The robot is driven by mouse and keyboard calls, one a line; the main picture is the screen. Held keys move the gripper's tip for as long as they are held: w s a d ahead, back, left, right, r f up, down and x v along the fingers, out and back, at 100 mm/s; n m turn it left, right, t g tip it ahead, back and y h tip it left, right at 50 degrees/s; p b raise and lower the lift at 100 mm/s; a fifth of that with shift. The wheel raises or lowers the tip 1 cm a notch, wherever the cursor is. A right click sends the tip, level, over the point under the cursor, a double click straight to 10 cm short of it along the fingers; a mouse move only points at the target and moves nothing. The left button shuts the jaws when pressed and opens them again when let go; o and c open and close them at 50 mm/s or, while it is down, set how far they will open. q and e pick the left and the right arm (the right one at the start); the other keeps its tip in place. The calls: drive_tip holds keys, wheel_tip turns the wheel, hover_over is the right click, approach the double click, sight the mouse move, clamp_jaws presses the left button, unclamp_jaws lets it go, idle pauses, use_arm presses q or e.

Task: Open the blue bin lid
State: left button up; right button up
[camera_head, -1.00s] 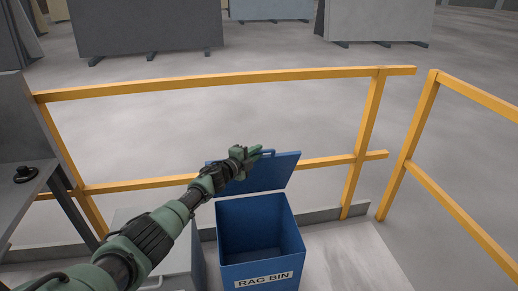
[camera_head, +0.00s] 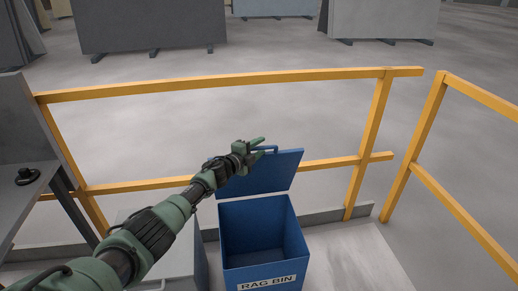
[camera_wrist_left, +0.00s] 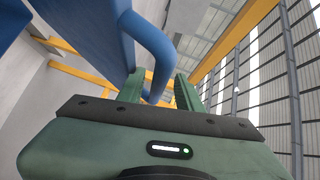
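The blue bin (camera_head: 262,240), labelled RAG BIN, stands on the floor with its dark inside showing. Its blue lid (camera_head: 270,175) is raised and tilted up at the back edge. A blue handle (camera_wrist_left: 150,42) loops out from the lid. My left gripper (camera_head: 263,146) is at the lid's upper edge by the handle, its fingers spread apart. In the left wrist view the end of the handle shows between the fingers, and I see no grip on it. My right gripper is not in view.
Yellow railings (camera_head: 230,86) run behind the bin and down the right side. A grey box (camera_head: 180,262) stands left of the bin, partly behind my left arm. A grey bench (camera_head: 30,160) is at the far left. Stone slabs (camera_head: 150,25) stand beyond the railing.

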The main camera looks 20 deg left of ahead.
use_arm(q)
drive_tip(key=shift+s+f, duration=0.1)
drive_tip(key=shift+s, duration=0.05)
drive_tip(key=shift+s+a+p, duration=0.15)
drive_tip(key=shift+s+p, duration=0.1)
drive_tip(key=shift+p, duration=0.05)
drive_tip(key=p+v, duration=0.1)
drive_tip(key=v, duration=0.4)
drive_tip(key=shift+s+p, duration=0.35)
drive_tip(key=shift+p, duration=0.05)
drive_tip(key=shift+s+a+r, duration=0.15)
drive_tip(key=shift+s+r, duration=0.1)
drive_tip(key=shift+s, duration=0.45)
